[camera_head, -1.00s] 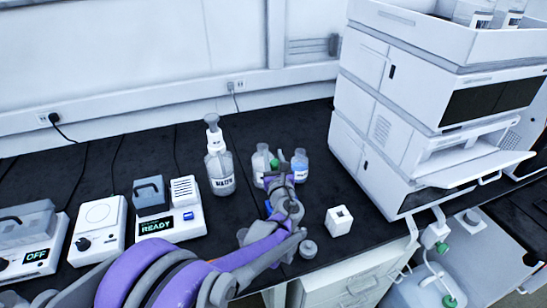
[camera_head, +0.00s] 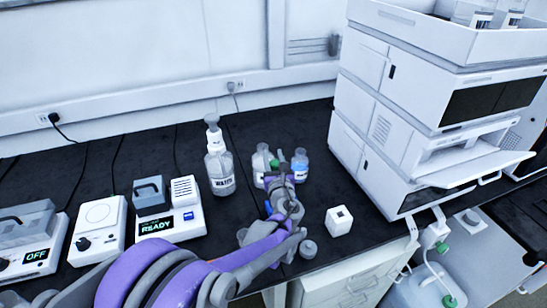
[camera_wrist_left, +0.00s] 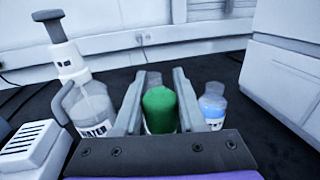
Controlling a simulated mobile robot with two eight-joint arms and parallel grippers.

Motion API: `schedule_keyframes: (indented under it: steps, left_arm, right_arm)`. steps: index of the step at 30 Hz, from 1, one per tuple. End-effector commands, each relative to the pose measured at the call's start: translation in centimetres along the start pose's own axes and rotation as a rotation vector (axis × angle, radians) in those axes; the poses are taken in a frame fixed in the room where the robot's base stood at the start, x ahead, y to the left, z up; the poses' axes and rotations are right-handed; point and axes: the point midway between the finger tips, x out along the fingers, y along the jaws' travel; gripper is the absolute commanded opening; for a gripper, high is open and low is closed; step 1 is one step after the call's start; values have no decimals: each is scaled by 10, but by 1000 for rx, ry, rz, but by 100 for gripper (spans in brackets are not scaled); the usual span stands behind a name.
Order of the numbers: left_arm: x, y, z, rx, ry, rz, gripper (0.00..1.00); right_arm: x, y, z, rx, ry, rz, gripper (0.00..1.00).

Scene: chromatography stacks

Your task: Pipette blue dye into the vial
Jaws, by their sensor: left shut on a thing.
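My left gripper (camera_head: 279,181) is shut on a green-topped pipette (camera_head: 275,163). Its green bulb also shows between the fingers in the left wrist view (camera_wrist_left: 160,108); the lower part is hidden. A clear bottle with blue liquid (camera_head: 300,167) stands just right of the gripper in the head view, and right of the fingers in the left wrist view (camera_wrist_left: 212,107). Another clear bottle (camera_head: 260,161) stands behind and left of the gripper. A white cube (camera_head: 338,221) with a dark opening on top sits to the right, nearer the front edge. I cannot make out a vial in it. My right gripper is not in view.
A pump bottle labelled WATER (camera_head: 219,167) stands left of the gripper. A device reading READY (camera_head: 170,223) is farther left. The white instrument stack (camera_head: 400,110) bounds the right side.

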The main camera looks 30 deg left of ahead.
Motion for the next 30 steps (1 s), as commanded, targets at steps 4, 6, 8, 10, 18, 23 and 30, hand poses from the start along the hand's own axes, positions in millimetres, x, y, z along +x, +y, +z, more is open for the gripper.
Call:
schedule_keyframes:
  steps: [4, 6, 8, 10, 18, 23, 30]
  left_arm:
    - [0, 0, 0, 0, 0, 0, 31]
    - [0, 0, 2, 0, 0, 0, 31]
    - [0, 0, 4, 0, 0, 0, 31]
    - [0, 0, 9, 0, -1, 0, 31]
    - [0, 0, 32, 0, -1, 0, 31]
    - [0, 0, 41, 0, 0, 0, 31]
    - [0, 0, 40, 0, 0, 0, 31]
  right_arm:
    - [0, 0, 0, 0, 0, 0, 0]
    - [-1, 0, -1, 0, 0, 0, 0]
    - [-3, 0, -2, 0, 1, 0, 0]
    - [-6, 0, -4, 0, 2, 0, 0]
    - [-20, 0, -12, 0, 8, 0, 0]
    - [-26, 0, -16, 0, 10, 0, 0]
    - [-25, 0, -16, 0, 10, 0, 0]
